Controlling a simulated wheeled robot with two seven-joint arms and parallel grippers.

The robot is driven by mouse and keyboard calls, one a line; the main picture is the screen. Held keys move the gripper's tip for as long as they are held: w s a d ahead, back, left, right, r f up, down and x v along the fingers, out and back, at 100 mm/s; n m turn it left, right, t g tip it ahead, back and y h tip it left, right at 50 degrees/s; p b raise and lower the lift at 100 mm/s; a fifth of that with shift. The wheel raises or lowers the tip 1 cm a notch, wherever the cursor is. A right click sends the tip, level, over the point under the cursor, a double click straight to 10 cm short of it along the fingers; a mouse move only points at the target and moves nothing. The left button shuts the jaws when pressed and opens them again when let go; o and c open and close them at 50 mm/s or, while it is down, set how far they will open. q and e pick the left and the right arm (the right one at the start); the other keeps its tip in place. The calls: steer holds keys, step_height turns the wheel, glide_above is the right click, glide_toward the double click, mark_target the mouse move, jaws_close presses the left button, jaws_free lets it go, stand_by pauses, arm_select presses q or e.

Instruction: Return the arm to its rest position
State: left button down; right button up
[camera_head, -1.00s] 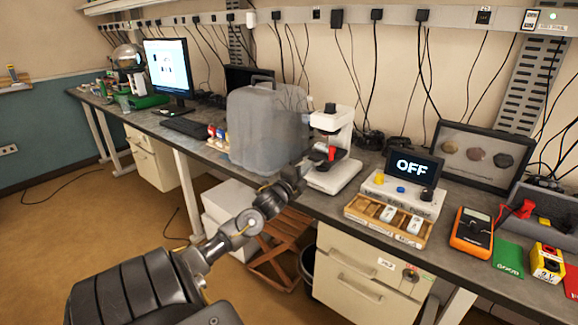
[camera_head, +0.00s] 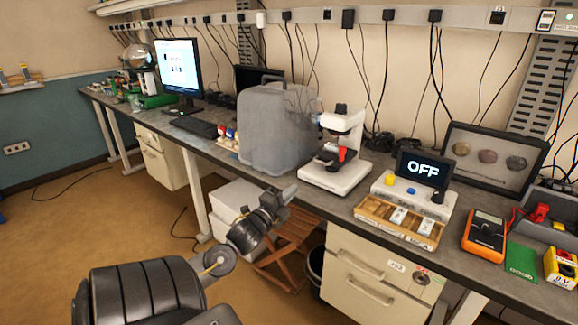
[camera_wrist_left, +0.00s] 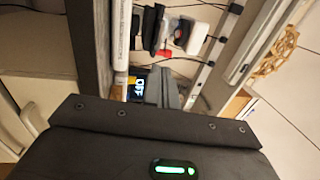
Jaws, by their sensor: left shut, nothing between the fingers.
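My left arm comes in from the lower left in the head view. Its gripper (camera_head: 287,194) is shut and empty, just in front of the bench edge and below the level of the bench top. It shows small and dark there. The left wrist view shows the dark gripper housing (camera_wrist_left: 150,145) with a green light, and the bench with its display beyond it. My right gripper is not in view.
The bench (camera_head: 320,210) runs along the wall. On it stand a grey translucent case (camera_head: 268,130), a white microscope (camera_head: 335,170), an OFF display (camera_head: 422,170), a wooden tray (camera_head: 372,208) and an orange multimeter (camera_head: 484,235). A wooden stool (camera_head: 285,250) stands below. Floor is open at left.

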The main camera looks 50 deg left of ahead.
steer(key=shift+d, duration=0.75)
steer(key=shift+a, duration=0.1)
